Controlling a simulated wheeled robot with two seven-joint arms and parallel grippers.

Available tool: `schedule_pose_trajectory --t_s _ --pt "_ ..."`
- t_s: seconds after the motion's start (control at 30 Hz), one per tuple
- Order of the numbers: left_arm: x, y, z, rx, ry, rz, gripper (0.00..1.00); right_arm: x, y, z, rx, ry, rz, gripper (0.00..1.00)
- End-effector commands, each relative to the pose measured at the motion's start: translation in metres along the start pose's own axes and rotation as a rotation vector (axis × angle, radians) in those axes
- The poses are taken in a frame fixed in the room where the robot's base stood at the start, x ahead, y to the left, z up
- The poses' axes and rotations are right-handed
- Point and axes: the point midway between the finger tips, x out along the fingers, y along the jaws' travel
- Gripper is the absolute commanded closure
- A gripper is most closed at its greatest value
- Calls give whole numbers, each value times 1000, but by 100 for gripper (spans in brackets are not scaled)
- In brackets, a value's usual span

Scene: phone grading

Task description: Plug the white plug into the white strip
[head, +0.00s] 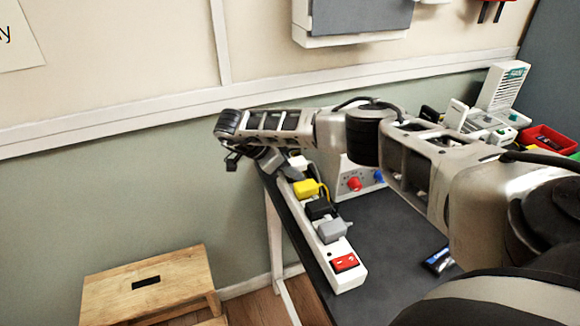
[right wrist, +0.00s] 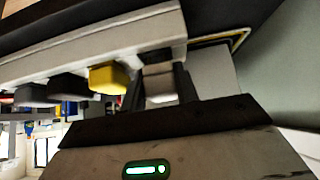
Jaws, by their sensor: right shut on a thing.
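The white strip (head: 346,279) lies along the left edge of the dark table, with a red switch at its near end. Yellow, black and grey plugs sit in it. My right gripper (head: 278,162) is at the strip's far end. In the right wrist view its dark fingers are shut on the white plug (right wrist: 160,84), just beyond the yellow plug (right wrist: 107,78). The white plug (head: 298,162) also shows in the head view, partly hidden. It is against or very close to the strip's socket face; I cannot tell whether its pins are in. My left gripper is not in view.
A white box with red and blue knobs (head: 352,176) stands right of the strip, under my arm. A dark phone (head: 438,260) lies on the table. A red bin (head: 548,139) is at the far right. A wooden stool (head: 150,285) stands at lower left.

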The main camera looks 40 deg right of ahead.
Motion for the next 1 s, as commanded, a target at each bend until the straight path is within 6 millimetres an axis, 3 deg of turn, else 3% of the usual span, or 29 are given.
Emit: schedule_pose_trajectory --t_s 0.77,0.8,0.87,1.0 --pt "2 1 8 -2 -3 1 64 10 1 9 -2 -2 1 99" --pt "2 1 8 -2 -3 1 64 10 1 9 -2 -2 1 61" --pt "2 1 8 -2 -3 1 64 10 1 10 -4 -3 2 45" --pt "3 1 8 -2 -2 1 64 11 2 10 -6 -1 5 44"
